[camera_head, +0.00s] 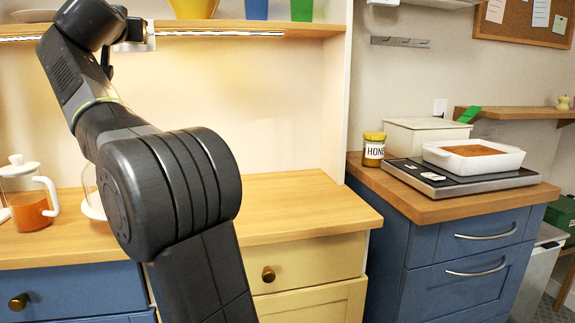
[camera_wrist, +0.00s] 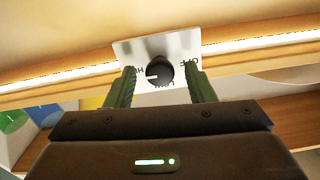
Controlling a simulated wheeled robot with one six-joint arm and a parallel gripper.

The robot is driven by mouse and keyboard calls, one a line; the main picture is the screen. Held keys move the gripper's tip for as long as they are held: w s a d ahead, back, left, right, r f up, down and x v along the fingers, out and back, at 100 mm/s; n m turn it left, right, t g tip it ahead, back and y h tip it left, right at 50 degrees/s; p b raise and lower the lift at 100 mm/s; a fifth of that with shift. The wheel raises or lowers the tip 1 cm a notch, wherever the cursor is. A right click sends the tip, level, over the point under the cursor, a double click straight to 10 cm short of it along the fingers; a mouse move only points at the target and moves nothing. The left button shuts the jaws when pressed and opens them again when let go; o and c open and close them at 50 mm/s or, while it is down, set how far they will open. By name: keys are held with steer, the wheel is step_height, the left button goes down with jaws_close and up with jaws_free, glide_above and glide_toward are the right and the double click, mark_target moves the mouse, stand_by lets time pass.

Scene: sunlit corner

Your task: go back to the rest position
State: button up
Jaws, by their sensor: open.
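My gripper (camera_wrist: 161,72) shows in the wrist view with its two green fingers apart, one on each side of a round black dial (camera_wrist: 160,75). The fingers look clear of the dial's sides, but depth is hard to judge. The dial sits on a silver plate (camera_wrist: 160,48) on the shelf's lit front edge. Its white mark points to the left of the picture, near lettering that is hard to read. In the head view my arm reaches up to the plate (camera_head: 149,38) under the shelf, and my fingers are mostly hidden there.
The shelf (camera_head: 290,28) carries a yellow bowl (camera_head: 193,8), a blue cup (camera_head: 256,9) and a green cup (camera_head: 302,10). A glass press (camera_head: 28,200) stands on the counter (camera_head: 290,205), behind and left of my arm. A honey jar (camera_head: 373,149) and white dish (camera_head: 473,155) are right.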

steer(key=n+p, duration=1.2)
steer(key=n, duration=0.6)
steer(key=shift+n, duration=0.4)
steer(key=shift+f, duration=0.15)
